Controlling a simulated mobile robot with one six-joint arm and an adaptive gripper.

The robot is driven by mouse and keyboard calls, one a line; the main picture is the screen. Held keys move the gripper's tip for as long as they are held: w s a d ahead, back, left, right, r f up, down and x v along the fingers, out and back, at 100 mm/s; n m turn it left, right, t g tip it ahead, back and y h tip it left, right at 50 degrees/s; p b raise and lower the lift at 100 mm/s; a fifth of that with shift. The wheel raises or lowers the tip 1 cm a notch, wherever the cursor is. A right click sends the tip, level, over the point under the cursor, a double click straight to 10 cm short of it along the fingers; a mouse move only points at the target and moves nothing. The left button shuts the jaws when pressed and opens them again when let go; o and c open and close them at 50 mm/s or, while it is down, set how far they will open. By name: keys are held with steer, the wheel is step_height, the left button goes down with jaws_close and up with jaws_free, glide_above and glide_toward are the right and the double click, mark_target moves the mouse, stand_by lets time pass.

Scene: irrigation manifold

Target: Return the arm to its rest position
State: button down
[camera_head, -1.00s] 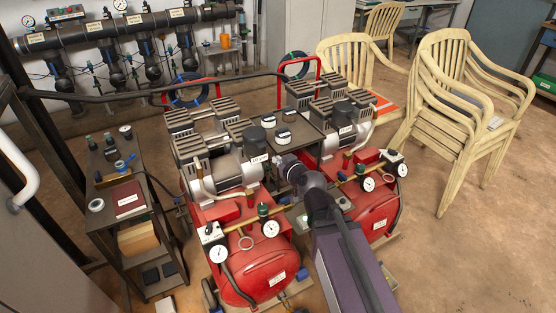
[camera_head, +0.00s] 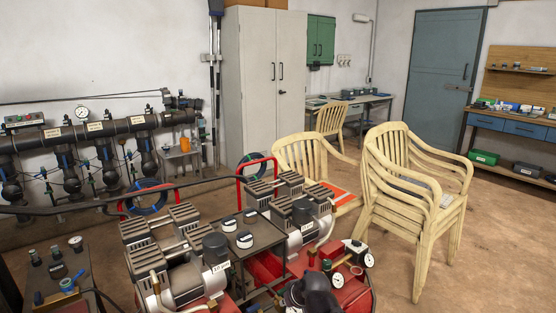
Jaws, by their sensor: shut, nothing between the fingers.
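My arm shows only as a dark rounded part (camera_head: 316,297) at the bottom edge, in front of the right red compressor (camera_head: 352,294). The rest of the arm is below the picture. I cannot make out my gripper or its fingers in this view.
Two compressors with grey motors (camera_head: 186,262) and gauges fill the lower middle, with a small dark table (camera_head: 250,240) between them. A pipe manifold (camera_head: 90,130) runs along the left wall. Stacked cream chairs (camera_head: 415,200) stand at right. The floor (camera_head: 490,250) beyond is clear.

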steer(key=s+d+f+m+g+h, duration=0.1)
steer(key=s+d+m+g+h, duration=0.2)
steer(key=d, duration=0.4)
steer(key=s+d+f+m+g+h, duration=0.1)
steer(key=s+d+f+m+g, duration=0.15)
steer(key=s+d, duration=0.4)
step_height(320, 180, up, 20)
steer(key=w+d+p, duration=0.1)
steer(key=p, duration=1.9)
steer(key=shift+w+n, duration=0.2)
steer(key=shift+n, duration=0.15)
steer(key=shift+d+r, duration=0.1)
